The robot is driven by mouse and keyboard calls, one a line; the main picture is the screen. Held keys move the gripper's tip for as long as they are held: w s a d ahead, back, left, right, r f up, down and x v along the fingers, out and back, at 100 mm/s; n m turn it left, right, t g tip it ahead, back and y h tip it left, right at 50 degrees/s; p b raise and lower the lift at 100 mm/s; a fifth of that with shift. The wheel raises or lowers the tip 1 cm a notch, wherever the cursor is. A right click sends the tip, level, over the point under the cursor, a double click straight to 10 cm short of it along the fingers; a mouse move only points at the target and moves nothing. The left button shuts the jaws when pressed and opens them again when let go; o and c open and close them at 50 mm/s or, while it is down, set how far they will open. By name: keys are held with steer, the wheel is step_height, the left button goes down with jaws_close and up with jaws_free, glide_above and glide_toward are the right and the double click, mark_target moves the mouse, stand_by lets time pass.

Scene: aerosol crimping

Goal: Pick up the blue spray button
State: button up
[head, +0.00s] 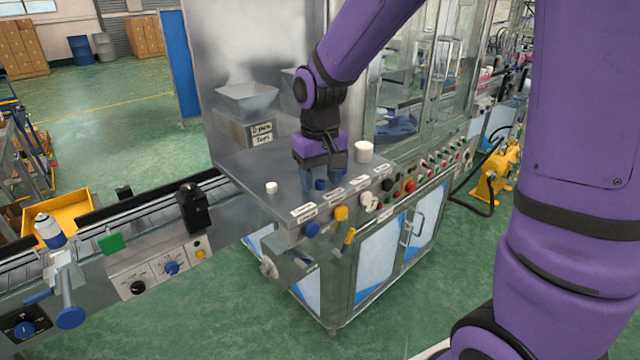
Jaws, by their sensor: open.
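The small blue spray button (320,184) stands on the grey metal table top (245,172), near its front edge. My gripper (321,178) points down over the table with its fingers apart. The blue button shows in the gap between the two fingertips, low down near the table surface. The fingers are not closed on it. From this one view I cannot tell the exact depth between button and fingers.
A small white piece (272,187) stands left of my gripper and a larger white cylinder (364,151) to the right. A metal hopper (246,102) is behind. Labels and coloured knobs line the front edge. A conveyor (150,209) runs at the left.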

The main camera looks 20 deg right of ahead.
mark_target(321, 183)
steer(key=shift+f, duration=0.15)
jaws_close()
stand_by(0.4)
steer(key=shift+r, duration=0.65)
steer(key=shift+s+r, duration=0.2)
steer(key=shift+r, duration=0.45)
steer(key=shift+s+r, duration=0.2)
steer(key=shift+r, duration=0.4)
steer(key=s+a+r, duration=0.1)
steer(key=s+a, duration=0.1)
steer(key=s, duration=1.3)
steer(key=shift+r, duration=0.15)
steer(key=shift+a, duration=0.15)
